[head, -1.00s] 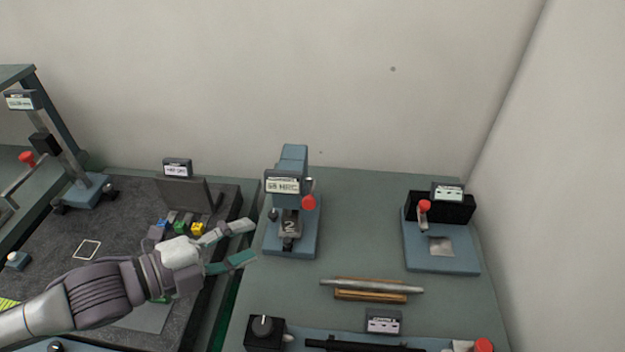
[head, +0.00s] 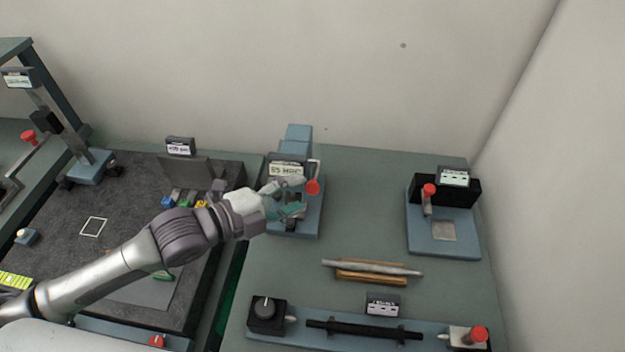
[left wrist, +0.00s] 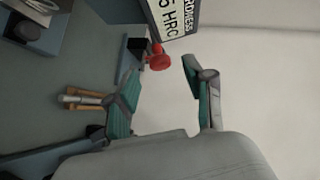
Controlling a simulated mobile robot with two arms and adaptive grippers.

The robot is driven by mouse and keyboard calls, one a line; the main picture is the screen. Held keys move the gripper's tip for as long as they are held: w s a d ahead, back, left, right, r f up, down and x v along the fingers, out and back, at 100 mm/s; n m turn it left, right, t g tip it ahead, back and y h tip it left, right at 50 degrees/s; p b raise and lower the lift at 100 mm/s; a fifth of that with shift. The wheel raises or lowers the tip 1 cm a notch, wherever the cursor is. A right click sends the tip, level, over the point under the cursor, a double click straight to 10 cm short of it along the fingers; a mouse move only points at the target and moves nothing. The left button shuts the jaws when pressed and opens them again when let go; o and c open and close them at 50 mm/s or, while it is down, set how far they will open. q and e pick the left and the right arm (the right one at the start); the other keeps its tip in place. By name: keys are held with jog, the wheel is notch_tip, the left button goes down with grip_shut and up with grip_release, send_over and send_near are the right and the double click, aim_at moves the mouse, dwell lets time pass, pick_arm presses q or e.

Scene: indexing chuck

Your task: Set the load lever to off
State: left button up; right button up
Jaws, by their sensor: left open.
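The blue hardness tester (head: 298,135) stands at the back of the right table, with a display reading in HRC. Its load lever, a thin metal arm with a red knob (head: 312,187), is on its right side, the knob hanging low. My left gripper (head: 302,196) is open in front of the tester and partly hides its lower part. In the left wrist view the red knob (left wrist: 159,59) shows between the open fingertips (left wrist: 160,75), apparently just beyond them, with no visible contact. The display (left wrist: 176,16) also shows there. My right gripper is not in view.
Metal and brass-coloured rods (head: 372,270) lie in front of the tester. A fixture with a red-knobbed lever (head: 429,190) stands to the right. A long fixture with a black bar (head: 365,329) lies at the front. Coloured blocks (head: 184,198) sit on the dark left mat.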

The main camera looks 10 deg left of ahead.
aim_at(309, 189)
pick_arm(q)
jog(key=p+x, duration=0.1)
jog(key=x, duration=0.4)
grip_shut()
dwell(0.3)
